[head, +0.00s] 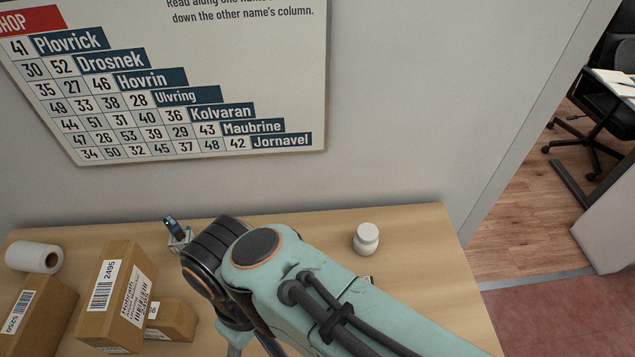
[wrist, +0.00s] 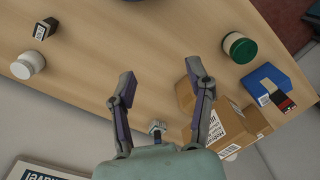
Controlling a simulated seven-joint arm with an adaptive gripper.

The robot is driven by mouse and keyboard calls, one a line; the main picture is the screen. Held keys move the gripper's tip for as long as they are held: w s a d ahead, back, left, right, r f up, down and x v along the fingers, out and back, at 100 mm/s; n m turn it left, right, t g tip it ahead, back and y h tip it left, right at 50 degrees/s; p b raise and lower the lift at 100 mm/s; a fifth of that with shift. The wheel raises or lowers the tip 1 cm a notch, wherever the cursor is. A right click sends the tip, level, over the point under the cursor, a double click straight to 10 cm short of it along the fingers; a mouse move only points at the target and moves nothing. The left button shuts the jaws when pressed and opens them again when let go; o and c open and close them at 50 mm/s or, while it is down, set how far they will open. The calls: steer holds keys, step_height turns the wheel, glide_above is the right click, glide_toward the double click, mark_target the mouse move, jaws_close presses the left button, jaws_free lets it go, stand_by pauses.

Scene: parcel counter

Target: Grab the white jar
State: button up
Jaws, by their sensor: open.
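The white jar (head: 366,241) stands upright with its lid on, on the right part of the wooden counter in the head view, just beyond my arm. In the wrist view the white jar (wrist: 27,66) is at the far left, well outside my fingers. My gripper (wrist: 161,86) is open and empty, its two fingers spread over bare counter between the jar and the cardboard boxes. In the head view my arm hides most of my gripper.
Cardboard boxes (head: 115,297) and a white roll (head: 34,257) are at the left. A small stand (head: 178,236) is near the wall. The wrist view shows a small dark box (wrist: 45,28) near the jar, a green-lidded container (wrist: 239,47) and a blue box (wrist: 267,86).

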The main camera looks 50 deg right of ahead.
steer(key=o, duration=0.3)
